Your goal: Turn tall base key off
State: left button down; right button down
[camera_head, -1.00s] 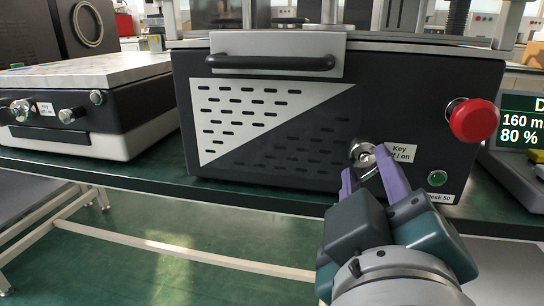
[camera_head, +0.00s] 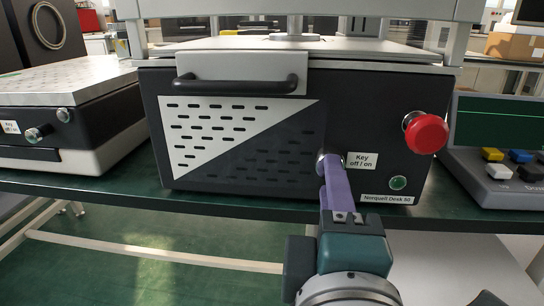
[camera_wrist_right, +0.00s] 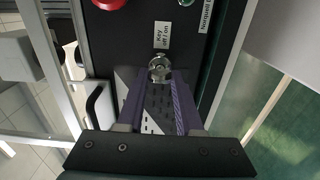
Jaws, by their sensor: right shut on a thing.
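The dark base (camera_head: 225,190) of the machine stands on the green bench, with a key switch (camera_head: 322,162) on its front beside a label reading "Key off / on". My right gripper (camera_head: 330,172) reaches up to the switch from below, its purple fingers seen nearly edge-on. In the right wrist view the round metal switch (camera_wrist_right: 160,68) lies between the tips of the gripper (camera_wrist_right: 158,80), which is shut on the key. The fingers hide much of the key in the head view, and I cannot tell which way it is turned. My left gripper is not in view.
A red knob (camera_head: 426,133) and a green button (camera_head: 398,183) sit right of the switch. A black handle (camera_head: 240,84) is above. A lower device with its own key label (camera_head: 10,127) stands left. A control box (camera_head: 500,175) with coloured buttons stands right.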

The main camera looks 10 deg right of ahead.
dwell(0.4)
jog(key=c, duration=0.6)
grip_release()
jog(key=shift+o, duration=0.2)
jog(key=v, duration=1)
